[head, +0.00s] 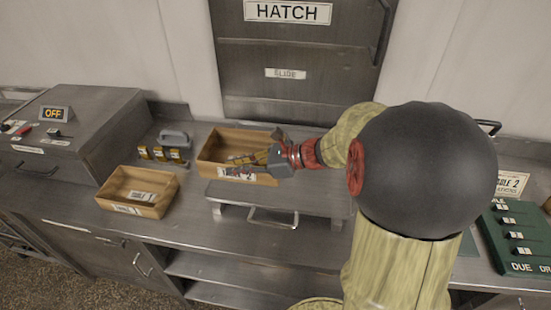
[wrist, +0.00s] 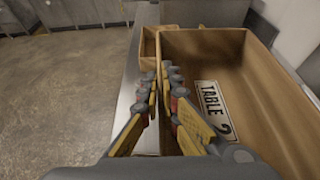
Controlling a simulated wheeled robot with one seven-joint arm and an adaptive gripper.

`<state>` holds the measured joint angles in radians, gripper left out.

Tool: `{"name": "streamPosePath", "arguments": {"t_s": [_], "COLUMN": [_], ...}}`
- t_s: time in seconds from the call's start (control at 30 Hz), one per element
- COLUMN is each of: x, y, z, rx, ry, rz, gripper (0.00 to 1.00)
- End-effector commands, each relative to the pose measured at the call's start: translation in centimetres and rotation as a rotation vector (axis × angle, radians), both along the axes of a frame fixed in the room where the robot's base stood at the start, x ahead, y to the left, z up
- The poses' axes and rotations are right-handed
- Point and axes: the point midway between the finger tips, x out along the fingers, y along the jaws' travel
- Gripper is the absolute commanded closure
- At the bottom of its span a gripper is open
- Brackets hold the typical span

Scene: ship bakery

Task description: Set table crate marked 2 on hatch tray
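The table crate marked 2 (head: 210,144) is an open tan box, upright at the back edge of the hatch tray (head: 290,198), a low raised metal platform. I cannot tell whether it rests on the tray or behind it. Its TABLE 2 label shows large in the wrist view, where the crate (wrist: 240,65) fills the right side. My gripper (head: 238,168) reaches in from the right and straddles the crate's near wall. In the wrist view the fingers (wrist: 162,80) are close together around the rim. Whether they press on it is unclear. They partly hide the front label.
A similar crate marked TABLE 1 (head: 138,203) stands at the left on the counter. Behind it is a small rack with yellow-topped pieces (head: 162,152). A metal box with an OFF sign (head: 56,113) is far left. A green board (head: 520,240) lies right. The hatch (head: 290,65) is shut behind.

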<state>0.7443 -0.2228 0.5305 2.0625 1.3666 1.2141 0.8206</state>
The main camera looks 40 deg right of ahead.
Motion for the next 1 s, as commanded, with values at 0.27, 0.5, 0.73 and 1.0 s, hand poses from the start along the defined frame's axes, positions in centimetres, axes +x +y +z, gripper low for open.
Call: {"name": "streamPosePath", "arguments": {"t_s": [0.27,0.5,0.73,1.0], "x": [-1.0,-1.9,-2.4,-2.6], "y": [-5.6,-10.1,-12.3,-13.5], "z": [-2.8,-6.1,-8.6,-10.2], "rx": [0.0,0.003,0.001,0.0], "ry": [0.0,0.001,0.0,-0.001], "rz": [-0.007,-0.003,-0.001,-0.001], "gripper": [1.0,1.0,1.0,1.0]}}
